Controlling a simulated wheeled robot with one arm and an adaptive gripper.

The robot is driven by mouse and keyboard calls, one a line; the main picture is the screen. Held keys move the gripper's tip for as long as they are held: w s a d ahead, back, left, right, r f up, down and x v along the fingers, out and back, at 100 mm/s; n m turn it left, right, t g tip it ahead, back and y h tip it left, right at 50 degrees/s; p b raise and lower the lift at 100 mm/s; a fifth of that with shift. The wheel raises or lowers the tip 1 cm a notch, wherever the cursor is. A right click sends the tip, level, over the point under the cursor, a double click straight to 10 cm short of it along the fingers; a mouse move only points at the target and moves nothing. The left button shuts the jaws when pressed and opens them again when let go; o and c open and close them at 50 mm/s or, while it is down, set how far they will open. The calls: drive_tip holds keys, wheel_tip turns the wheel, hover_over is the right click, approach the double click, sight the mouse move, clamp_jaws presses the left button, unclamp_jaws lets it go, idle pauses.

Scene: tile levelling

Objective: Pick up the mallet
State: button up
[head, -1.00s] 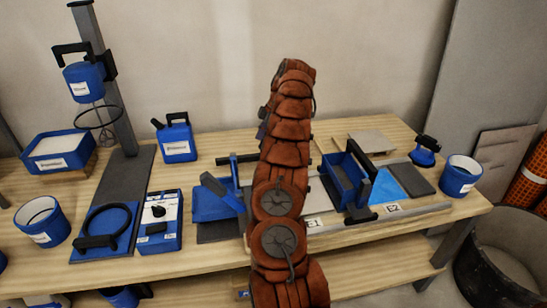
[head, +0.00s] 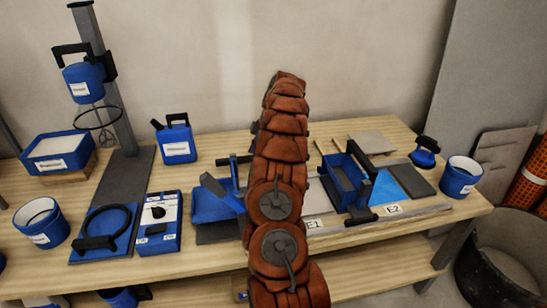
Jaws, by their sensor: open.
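I cannot make out a mallet for certain in the head view. My brown, padded arm rises through the middle of the picture and covers part of the bench. My gripper does not show; the far end of the arm hides it. A dark bar on an upright blue piece (head: 235,172) stands just left of the arm, partly covered, and I cannot tell what it is.
The wooden bench (head: 330,259) carries a blue jug (head: 176,140), a blue box with a dial (head: 160,222), a black-handled blue box (head: 346,180), and a blue bucket (head: 460,177). A black tub (head: 500,262) stands at the right.

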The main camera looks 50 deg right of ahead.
drive_tip(key=shift+x, duration=0.85)
drive_tip(key=shift+c, duration=0.4)
clamp_jaws()
